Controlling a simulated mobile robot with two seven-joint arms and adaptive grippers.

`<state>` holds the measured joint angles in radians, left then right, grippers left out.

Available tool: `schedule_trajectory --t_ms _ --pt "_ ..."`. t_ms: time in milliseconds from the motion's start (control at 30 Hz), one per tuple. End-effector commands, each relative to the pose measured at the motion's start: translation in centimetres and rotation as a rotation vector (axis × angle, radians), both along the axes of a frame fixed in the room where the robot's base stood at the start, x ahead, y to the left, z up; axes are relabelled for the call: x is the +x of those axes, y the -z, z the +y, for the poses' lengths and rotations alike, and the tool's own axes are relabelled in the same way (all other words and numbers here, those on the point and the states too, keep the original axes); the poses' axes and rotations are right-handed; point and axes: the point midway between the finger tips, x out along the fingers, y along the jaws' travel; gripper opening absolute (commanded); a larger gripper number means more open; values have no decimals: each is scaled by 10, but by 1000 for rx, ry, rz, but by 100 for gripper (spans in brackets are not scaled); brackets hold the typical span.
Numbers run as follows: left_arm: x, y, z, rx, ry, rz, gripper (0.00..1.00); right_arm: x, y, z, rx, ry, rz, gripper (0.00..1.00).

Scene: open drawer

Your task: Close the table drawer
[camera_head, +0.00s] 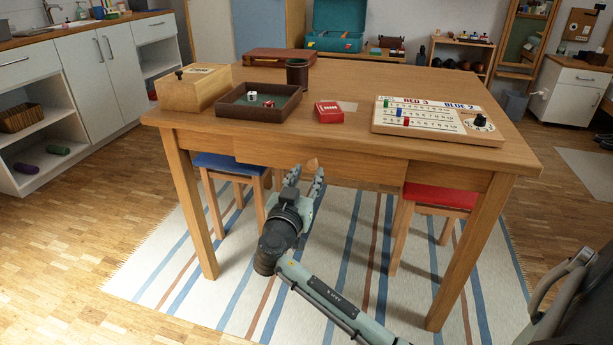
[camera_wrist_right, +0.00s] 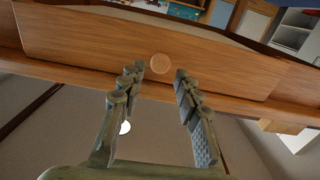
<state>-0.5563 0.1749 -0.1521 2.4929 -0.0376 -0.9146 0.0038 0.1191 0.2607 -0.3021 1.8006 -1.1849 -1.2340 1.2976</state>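The wooden table (camera_head: 352,82) has a drawer front (camera_head: 350,160) below the near edge of its top. The drawer front looks close to flush with the rail; I cannot tell how far out it stands. A round wooden knob (camera_head: 312,164) is at its middle. My right gripper (camera_head: 306,178) is just in front of the knob, fingers toward the drawer. In the right wrist view, the drawer front (camera_wrist_right: 90,42) fills the upper part. The knob (camera_wrist_right: 160,64) shows between the two spread, empty fingertips (camera_wrist_right: 157,72). I cannot tell whether they touch the drawer. My left gripper is out of view.
On the tabletop are a wooden box (camera_head: 195,92), a dark tray with dice (camera_head: 258,118), a cup (camera_head: 297,73), a red card box (camera_head: 329,112) and a scoreboard (camera_head: 437,122). Blue (camera_head: 228,164) and red (camera_head: 440,195) stools stand beneath. The striped rug (camera_head: 345,270) is mostly clear.

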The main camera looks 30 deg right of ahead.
Motion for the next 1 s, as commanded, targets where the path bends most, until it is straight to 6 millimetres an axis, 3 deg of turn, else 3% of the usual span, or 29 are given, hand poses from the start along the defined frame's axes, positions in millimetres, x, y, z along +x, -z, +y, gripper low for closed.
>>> schedule_trajectory --t_ms 33,233,667,1000 --pt "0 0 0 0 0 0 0 0 0 0 0 0 0 23" --pt "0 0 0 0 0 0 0 0 0 0 0 0 0 0" --pt "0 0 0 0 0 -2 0 0 0 0 0 0 0 0" --pt "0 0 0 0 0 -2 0 0 0 0 0 0 0 42"
